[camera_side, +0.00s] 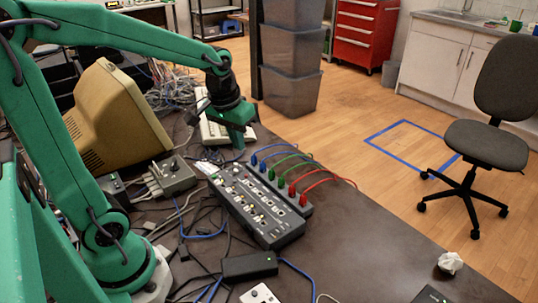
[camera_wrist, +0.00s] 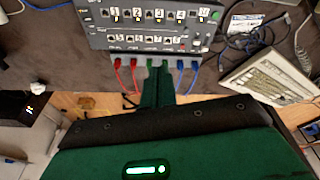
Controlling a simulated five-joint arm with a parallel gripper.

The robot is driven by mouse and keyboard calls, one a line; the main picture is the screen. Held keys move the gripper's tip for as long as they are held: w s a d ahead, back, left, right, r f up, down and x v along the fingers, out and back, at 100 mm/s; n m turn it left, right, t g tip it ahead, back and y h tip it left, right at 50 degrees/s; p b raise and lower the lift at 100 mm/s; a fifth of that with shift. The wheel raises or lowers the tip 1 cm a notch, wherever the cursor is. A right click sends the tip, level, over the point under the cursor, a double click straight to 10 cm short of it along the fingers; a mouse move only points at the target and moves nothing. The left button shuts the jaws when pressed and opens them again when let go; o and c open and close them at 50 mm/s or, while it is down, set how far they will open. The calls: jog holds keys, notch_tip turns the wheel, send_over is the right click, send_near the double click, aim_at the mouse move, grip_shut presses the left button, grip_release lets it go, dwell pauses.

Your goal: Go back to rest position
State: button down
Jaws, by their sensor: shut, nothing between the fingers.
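My green arm reaches over the dark table from the left in the side view. My gripper (camera_side: 237,142) points down with its fingers together and empty, near the far end of the dark port panel (camera_side: 258,205). In the wrist view my gripper (camera_wrist: 157,84) shows its closed fingers in front of the panel (camera_wrist: 150,28), close to the green plugs in the picture. I cannot tell how high the fingertips are above the table. Red, green and blue cables are plugged along the panel's edge.
A beige monitor (camera_side: 115,120) and a grey switch box (camera_side: 165,178) stand left of the gripper. A keyboard (camera_wrist: 270,76) lies beyond it among tangled cables. A black adapter (camera_side: 250,266) and a crumpled white ball (camera_side: 450,262) lie nearer. The table's right front is mostly clear.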

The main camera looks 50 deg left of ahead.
jog(key=s+d+r+m+t, duration=0.1)
jog(key=s+d+r, duration=0.1)
jog(key=s, duration=0.3)
jog(key=s+d+r+m+t, duration=0.2)
jog(key=s+d, duration=0.1)
jog(key=s, duration=0.2)
jog(key=shift+s+d+r, duration=0.2)
jog(key=shift+d+r, duration=0.1)
